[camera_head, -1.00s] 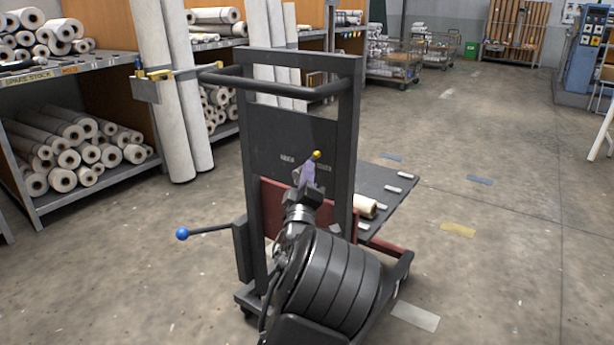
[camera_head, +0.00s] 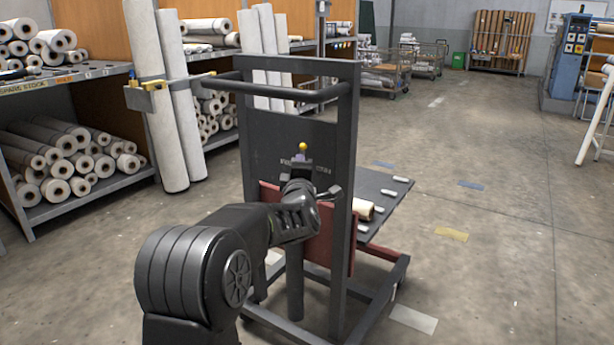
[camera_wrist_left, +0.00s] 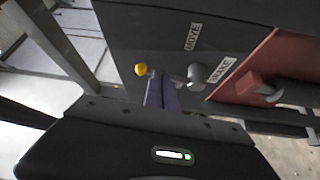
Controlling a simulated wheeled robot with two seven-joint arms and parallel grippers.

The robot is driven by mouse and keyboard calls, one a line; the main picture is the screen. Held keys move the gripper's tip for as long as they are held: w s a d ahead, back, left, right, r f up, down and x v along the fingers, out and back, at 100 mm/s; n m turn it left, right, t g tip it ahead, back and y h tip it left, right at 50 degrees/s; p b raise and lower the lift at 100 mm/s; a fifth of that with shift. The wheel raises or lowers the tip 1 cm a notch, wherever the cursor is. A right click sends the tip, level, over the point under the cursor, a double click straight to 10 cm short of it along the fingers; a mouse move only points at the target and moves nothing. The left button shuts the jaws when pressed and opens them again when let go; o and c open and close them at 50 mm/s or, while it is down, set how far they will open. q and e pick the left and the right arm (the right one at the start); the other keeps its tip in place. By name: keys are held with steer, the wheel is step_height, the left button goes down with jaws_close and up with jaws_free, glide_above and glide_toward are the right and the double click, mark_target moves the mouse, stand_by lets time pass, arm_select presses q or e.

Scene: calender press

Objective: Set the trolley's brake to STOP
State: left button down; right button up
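The trolley (camera_head: 348,180) stands upright in front of me. Its brake lever, with a yellow ball knob (camera_head: 303,147), is on the dark upper panel and points roughly straight up between two small white labels. In the left wrist view the knob (camera_wrist_left: 141,69) is left of the grey pivot (camera_wrist_left: 198,73). My right gripper is out of view.
The trolley's push bar (camera_head: 285,94) spans above the lever. A red panel (camera_head: 335,240) and a dark side shelf (camera_head: 375,200) with a small roll are close by. Roll racks (camera_head: 80,195) stand at left. The floor (camera_head: 500,260) at right is clear.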

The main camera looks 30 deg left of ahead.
arm_select(q)
steer(key=a+n+g+h+p, duration=0.1)
steer(key=n, duration=0.1)
steer(key=a+n+g+h+p, duration=0.1)
steer(key=p, duration=0.1)
steer(key=a+n+h+p, duration=0.1)
steer(key=a+n+p, duration=0.1)
steer(key=shift+r+n+g, duration=0.25)
steer(key=shift+n+g, duration=0.05)
steer(key=shift+g, duration=0.1)
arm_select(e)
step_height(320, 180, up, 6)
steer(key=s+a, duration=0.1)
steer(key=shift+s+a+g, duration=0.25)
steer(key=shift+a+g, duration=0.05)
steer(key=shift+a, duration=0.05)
arm_select(q)
steer(key=shift+p, duration=0.3)
